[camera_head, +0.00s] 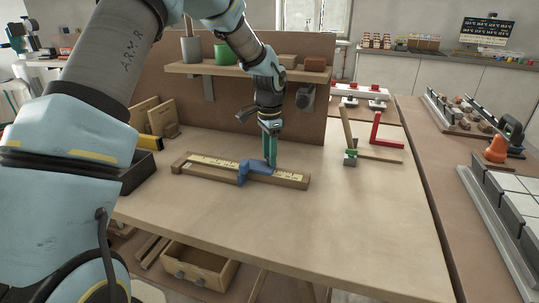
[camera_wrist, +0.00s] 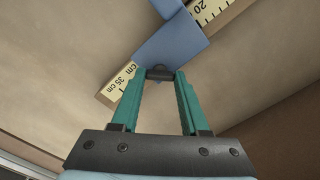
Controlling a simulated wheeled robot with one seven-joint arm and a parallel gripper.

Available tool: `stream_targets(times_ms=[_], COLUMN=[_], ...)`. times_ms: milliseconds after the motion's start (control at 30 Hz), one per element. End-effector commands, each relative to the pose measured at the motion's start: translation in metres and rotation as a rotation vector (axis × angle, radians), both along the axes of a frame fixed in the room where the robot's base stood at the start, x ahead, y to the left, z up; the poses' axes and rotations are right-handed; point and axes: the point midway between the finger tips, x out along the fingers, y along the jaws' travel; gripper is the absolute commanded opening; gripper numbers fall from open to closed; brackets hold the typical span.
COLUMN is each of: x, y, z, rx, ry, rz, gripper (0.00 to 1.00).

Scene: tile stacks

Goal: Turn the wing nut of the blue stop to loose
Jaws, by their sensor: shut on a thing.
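The blue stop (camera_head: 243,176) sits across a wooden rail with a yellow measuring scale (camera_head: 205,160) on the workbench. In the wrist view the blue stop (camera_wrist: 172,42) lies just beyond my fingertips, with scale numbers 20 and 35 on either side. My gripper (camera_head: 270,163) points down at the stop from above. In the wrist view its green fingers (camera_wrist: 160,76) are shut on the small dark wing nut (camera_wrist: 159,73), which spans the gap between the tips. The wing nut is hidden in the head view. I cannot tell whether it is tight or loose.
A brown back panel with a shelf (camera_head: 245,71) stands behind the rail. A dark tray (camera_head: 138,170) is at the left. A wooden square with a green block (camera_head: 351,158) and a red angle piece (camera_head: 385,136) lie at the right. The bench front is clear.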

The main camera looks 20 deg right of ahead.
Motion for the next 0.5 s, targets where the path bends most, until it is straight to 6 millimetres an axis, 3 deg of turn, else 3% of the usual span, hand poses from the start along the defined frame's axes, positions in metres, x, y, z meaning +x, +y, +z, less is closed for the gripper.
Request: stream_targets(times_ms=[500], x=[0.0], y=[-0.0003], z=[0.0001], rx=[0.0], ry=[-0.001], rz=[0.482], gripper=[0.0])
